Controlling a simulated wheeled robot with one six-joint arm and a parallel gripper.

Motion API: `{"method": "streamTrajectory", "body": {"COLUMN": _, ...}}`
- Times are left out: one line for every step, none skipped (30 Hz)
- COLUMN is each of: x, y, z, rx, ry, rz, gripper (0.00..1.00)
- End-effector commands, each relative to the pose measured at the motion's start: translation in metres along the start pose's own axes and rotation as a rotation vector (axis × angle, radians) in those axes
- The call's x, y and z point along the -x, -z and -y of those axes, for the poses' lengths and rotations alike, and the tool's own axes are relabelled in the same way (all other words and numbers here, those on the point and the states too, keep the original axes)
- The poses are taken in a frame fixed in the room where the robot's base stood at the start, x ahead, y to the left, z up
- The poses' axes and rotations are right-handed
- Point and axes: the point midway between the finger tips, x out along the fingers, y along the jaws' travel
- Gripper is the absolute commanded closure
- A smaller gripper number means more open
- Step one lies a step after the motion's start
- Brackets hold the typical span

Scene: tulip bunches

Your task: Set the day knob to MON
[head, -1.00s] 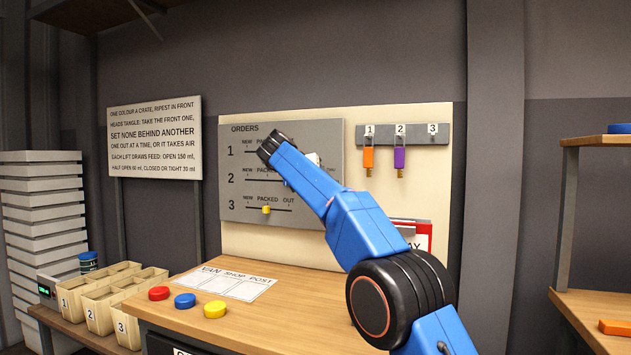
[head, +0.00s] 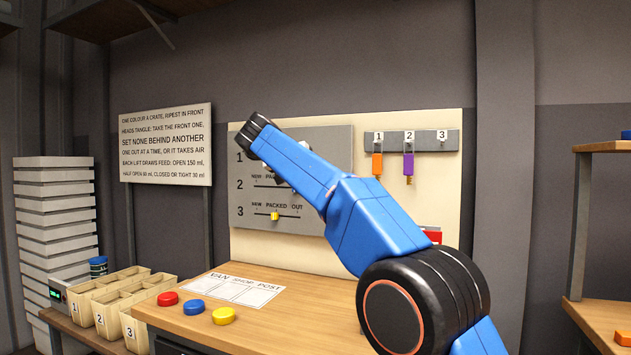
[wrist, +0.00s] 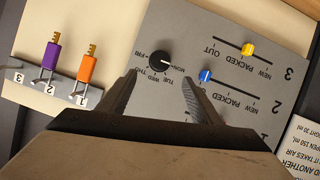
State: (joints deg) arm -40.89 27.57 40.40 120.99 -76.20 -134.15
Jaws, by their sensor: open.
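The day knob (wrist: 160,61) is a round black dial on the grey orders board (wrist: 205,52), seen upside down in the wrist view. Small labels from MON to FRI ring it. A pale mark shows toward the right of its face, on the MON side, but I cannot tell the exact label. My gripper (wrist: 158,79) is open, its two dark fingers spread below the knob in the picture, with nothing between them. In the head view my blue arm covers the knob and the gripper; the orders board (head: 240,208) shows around it.
The board carries a yellow slider (wrist: 247,49) and a blue slider (wrist: 205,75) near the right finger. Orange (wrist: 87,68) and purple (wrist: 51,52) tags hang on a numbered rack (head: 428,139). The wooden bench (head: 290,290) holds red, blue and yellow discs.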

Motion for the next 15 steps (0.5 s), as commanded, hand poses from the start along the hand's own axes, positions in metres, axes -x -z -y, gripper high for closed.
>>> {"method": "streamTrajectory", "body": {"x": 0.010, "y": 0.000, "z": 0.001, "rx": 0.000, "ry": 0.002, "rz": -0.001, "gripper": 0.41}}
{"method": "streamTrajectory", "body": {"x": 0.015, "y": 0.000, "z": 0.001, "rx": 0.001, "ry": 0.002, "rz": -0.002, "gripper": 0.41}}
{"method": "streamTrajectory", "body": {"x": 0.021, "y": 0.000, "z": 0.001, "rx": 0.001, "ry": 0.002, "rz": -0.001, "gripper": 0.41}}
{"method": "streamTrajectory", "body": {"x": 0.026, "y": 0.000, "z": 0.001, "rx": 0.001, "ry": 0.001, "rz": -0.001, "gripper": 0.41}}
{"method": "streamTrajectory", "body": {"x": 0.029, "y": 0.000, "z": 0.001, "rx": 0.001, "ry": 0.001, "rz": -0.001, "gripper": 0.41}}
{"method": "streamTrajectory", "body": {"x": 0.034, "y": 0.000, "z": 0.001, "rx": 0.001, "ry": 0.001, "rz": -0.001, "gripper": 0.41}}
{"method": "streamTrajectory", "body": {"x": 0.037, "y": 0.000, "z": 0.001, "rx": 0.000, "ry": 0.002, "rz": -0.001, "gripper": 0.41}}
{"method": "streamTrajectory", "body": {"x": 0.040, "y": 0.000, "z": 0.001, "rx": 0.000, "ry": 0.002, "rz": -0.001, "gripper": 0.41}}
{"method": "streamTrajectory", "body": {"x": 0.043, "y": 0.000, "z": 0.001, "rx": 0.000, "ry": 0.002, "rz": -0.001, "gripper": 0.41}}
{"method": "streamTrajectory", "body": {"x": 0.045, "y": 0.000, "z": 0.001, "rx": 0.000, "ry": 0.001, "rz": 0.000, "gripper": 0.41}}
{"method": "streamTrajectory", "body": {"x": 0.047, "y": 0.000, "z": 0.001, "rx": 0.000, "ry": 0.001, "rz": 0.000, "gripper": 0.41}}
{"method": "streamTrajectory", "body": {"x": 0.048, "y": 0.000, "z": 0.000, "rx": 0.000, "ry": 0.001, "rz": 0.000, "gripper": 0.41}}
{"method": "streamTrajectory", "body": {"x": 0.049, "y": 0.000, "z": 0.000, "rx": 0.000, "ry": 0.000, "rz": 0.000, "gripper": 0.41}}
{"method": "streamTrajectory", "body": {"x": 0.049, "y": 0.000, "z": 0.000, "rx": 0.000, "ry": 0.000, "rz": 0.000, "gripper": 0.41}}
{"method": "streamTrajectory", "body": {"x": 0.049, "y": 0.000, "z": 0.000, "rx": 0.000, "ry": 0.000, "rz": 0.000, "gripper": 0.41}}
